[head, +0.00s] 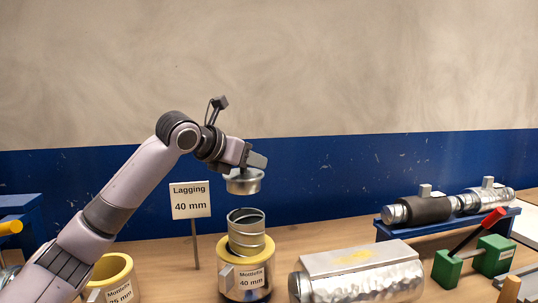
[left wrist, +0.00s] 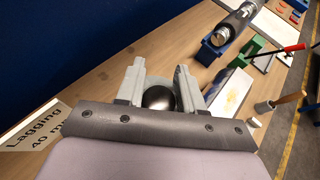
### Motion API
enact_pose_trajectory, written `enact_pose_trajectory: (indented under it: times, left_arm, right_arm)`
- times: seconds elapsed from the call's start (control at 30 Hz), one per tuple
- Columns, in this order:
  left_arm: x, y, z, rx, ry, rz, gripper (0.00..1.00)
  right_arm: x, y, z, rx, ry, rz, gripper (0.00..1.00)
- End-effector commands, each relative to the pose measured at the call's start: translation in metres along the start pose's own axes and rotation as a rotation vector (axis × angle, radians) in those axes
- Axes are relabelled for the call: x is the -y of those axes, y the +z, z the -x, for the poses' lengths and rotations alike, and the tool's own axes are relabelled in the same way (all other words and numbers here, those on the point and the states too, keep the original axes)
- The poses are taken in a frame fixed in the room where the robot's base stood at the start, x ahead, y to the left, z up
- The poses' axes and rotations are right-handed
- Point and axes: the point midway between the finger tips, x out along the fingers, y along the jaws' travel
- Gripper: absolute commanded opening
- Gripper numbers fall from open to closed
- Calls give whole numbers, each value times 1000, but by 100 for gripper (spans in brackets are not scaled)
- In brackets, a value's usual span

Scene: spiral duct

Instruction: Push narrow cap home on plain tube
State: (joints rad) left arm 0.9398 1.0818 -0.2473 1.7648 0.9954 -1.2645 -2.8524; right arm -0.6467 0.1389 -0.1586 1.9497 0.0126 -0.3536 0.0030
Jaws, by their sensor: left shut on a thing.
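My left gripper (head: 252,163) is shut on a silvery round cap (head: 244,182) and holds it in the air. In the left wrist view the cap (left wrist: 158,97) shows as a dark rounded shape between the two grey fingers (left wrist: 159,82). The plain metal tube (head: 246,233) stands upright in a yellow-rimmed holder (head: 228,268) labelled 40 mm. The cap is above the tube, apart from it, with a visible gap between them. The tube does not show clearly in the left wrist view. My right gripper is not in view.
A "Lagging 40 mm" sign (head: 191,201) stands left of the tube. Another yellow ring (head: 112,270) is at front left. A shiny duct piece (head: 365,282) lies at front right. Behind it are a blue rack (head: 400,231) with a duct and a green clamp (head: 492,254) with a red handle.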

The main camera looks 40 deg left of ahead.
Motion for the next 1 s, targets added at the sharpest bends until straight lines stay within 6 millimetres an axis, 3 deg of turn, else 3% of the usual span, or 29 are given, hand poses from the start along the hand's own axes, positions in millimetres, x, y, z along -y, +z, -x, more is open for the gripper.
enact_pose_trajectory:
  times: [0.43,0.67,1.0]
  left_arm:
    - [0,0,0,2,1,0,2]
    - [-1,3,4,4,19,4,2]
    - [0,-34,-14,2,16,5,2]
  right_arm:
    - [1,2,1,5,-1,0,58]
    - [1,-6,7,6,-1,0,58]
    - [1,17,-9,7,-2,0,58]
